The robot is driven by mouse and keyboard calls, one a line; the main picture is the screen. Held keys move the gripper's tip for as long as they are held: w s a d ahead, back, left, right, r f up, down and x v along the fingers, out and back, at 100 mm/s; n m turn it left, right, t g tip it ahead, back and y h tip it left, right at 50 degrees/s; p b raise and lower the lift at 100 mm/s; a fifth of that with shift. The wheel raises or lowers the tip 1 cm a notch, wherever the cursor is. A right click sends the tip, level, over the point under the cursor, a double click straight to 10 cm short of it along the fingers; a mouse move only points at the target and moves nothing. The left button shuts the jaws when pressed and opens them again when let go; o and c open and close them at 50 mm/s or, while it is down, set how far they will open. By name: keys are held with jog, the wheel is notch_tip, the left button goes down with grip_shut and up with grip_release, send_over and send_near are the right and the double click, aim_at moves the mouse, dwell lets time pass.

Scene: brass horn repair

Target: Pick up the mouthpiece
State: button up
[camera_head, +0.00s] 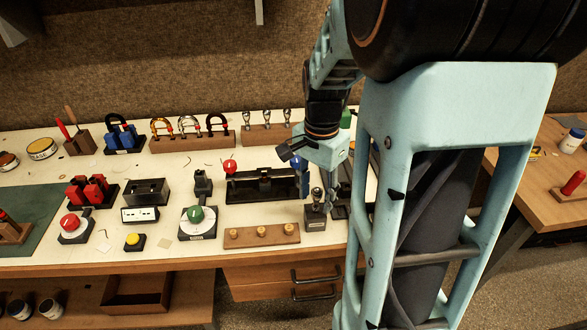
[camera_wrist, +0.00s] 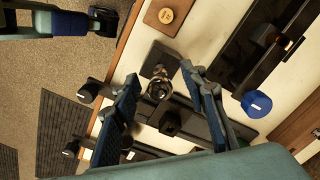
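The mouthpiece (camera_wrist: 159,86) is a small shiny silver piece standing on a dark block (camera_wrist: 153,62) in the wrist view. In the head view, the mouthpiece (camera_head: 316,195) stands on its block (camera_head: 315,219) near the front edge of the bench, left of my arm. My gripper (camera_wrist: 159,77) is open, with one finger on either side of the mouthpiece in the wrist view. The fingers look apart from it, and nothing is held. In the head view my arm partly hides the fingers.
A wooden block with round pegs (camera_head: 262,235) lies just left of the mouthpiece. A long black fixture (camera_head: 262,188) with red and blue knobs stands behind. A rack with several silver pieces (camera_head: 268,136) is at the back. Many tools crowd the bench's left side.

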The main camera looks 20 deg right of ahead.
jog(key=shift+f, duration=0.1)
jog(key=shift+c, duration=0.2)
grip_shut()
